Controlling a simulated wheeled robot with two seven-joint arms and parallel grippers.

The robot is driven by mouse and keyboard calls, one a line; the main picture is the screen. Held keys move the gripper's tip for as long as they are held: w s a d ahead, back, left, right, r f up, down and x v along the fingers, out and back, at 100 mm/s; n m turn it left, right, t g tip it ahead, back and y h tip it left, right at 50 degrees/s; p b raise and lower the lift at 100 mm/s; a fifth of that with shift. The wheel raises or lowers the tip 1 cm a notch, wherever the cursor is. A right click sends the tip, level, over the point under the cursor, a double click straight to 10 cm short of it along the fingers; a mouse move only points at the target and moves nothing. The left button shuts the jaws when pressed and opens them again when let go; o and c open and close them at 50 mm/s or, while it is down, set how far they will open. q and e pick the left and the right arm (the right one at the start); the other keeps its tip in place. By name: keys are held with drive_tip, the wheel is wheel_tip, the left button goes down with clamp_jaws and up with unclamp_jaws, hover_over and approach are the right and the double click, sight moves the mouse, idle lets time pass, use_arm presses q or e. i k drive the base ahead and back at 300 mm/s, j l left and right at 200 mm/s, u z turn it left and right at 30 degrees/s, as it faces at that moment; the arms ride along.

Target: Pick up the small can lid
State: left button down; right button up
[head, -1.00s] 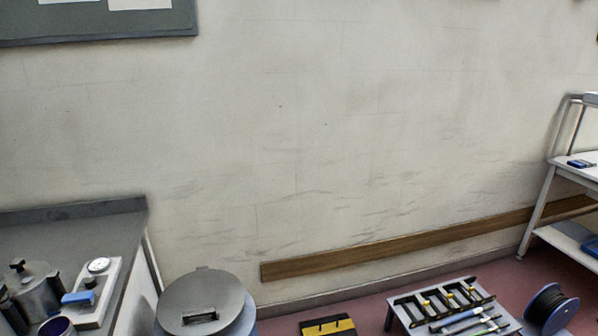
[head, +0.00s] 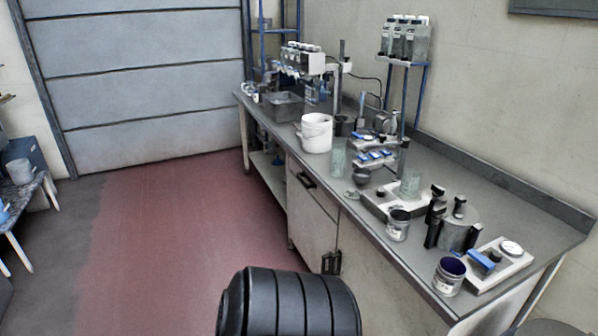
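A small pale round piece (head: 352,194) lies near the front edge of the grey workbench (head: 480,205). It may be the small can lid, but it is too small to tell. An open can with a dark inside (head: 398,226) stands near the front edge, and another open can with a dark blue inside (head: 449,277) stands further right. Neither of my grippers is in view.
A black ribbed round body (head: 290,303) fills the bottom middle. The red floor (head: 180,230) left of the bench is clear.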

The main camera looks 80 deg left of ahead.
sight(351, 193)
drive_tip(key=u, duration=2.3)
drive_tip(key=z, duration=0.35)
drive_tip(key=i+j+z, duration=0.3)
drive_tip(key=j, duration=0.25)
drive_tip(key=i+j+z, duration=0.3)
drive_tip(key=j, duration=0.35)
drive_tip(key=i+j+z, duration=0.2)
drive_tip(key=j, duration=0.15)
